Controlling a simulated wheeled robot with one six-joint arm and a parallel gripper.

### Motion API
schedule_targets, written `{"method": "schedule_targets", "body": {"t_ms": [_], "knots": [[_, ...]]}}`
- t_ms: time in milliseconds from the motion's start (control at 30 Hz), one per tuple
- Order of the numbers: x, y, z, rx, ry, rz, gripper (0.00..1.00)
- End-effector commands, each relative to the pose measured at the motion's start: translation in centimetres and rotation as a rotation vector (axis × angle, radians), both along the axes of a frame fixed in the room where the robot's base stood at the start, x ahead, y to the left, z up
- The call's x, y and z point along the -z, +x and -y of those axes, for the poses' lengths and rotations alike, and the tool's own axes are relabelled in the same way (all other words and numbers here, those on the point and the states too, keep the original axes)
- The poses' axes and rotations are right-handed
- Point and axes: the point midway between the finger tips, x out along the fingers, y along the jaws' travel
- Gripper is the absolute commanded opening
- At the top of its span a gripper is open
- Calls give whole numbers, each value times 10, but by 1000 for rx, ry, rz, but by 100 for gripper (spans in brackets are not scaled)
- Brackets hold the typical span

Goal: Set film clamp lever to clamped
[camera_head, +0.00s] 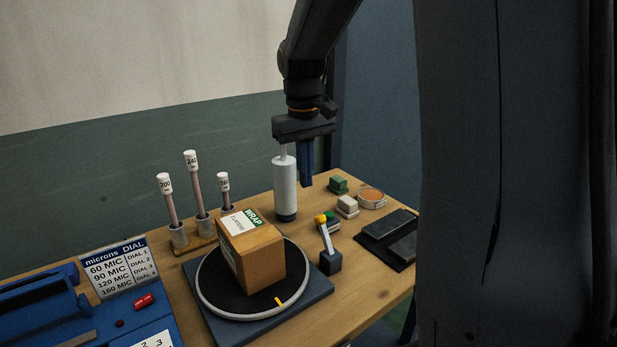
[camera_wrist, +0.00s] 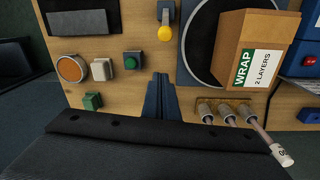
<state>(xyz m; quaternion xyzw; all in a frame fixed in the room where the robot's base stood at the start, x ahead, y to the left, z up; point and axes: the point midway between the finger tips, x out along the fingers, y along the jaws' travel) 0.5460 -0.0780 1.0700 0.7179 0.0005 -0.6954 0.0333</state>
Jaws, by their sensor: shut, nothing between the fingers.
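The film clamp lever, a pale stalk with a yellow knob (camera_head: 320,218) on a small dark block (camera_head: 330,262), stands right of the turntable. The stalk tilts away from the table's front edge, toward the back. In the wrist view the yellow knob (camera_wrist: 165,33) is at the top centre, beyond my fingertips. My gripper (camera_head: 306,184) points down behind the lever, its blue fingers together and empty. In the wrist view my gripper (camera_wrist: 161,76) is apart from the lever. No clamped or open marking on the lever is readable.
A white roll (camera_head: 285,185) stands close left of my gripper. Capped rods (camera_head: 196,185) stand at the back left.

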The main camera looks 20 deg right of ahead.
Motion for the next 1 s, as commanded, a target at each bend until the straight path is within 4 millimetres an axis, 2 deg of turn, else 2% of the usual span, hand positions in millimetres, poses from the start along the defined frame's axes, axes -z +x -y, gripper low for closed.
{"method": "schedule_targets", "body": {"t_ms": [200,433,500,700,1000], "knots": [[42,0,3,2,1,-5,0],[79,0,5,2,0,-3,0],[71,-11,5,3,-1,1,0],[65,-31,6,3,0,0,0],[65,-36,6,3,0,0,0]]}}
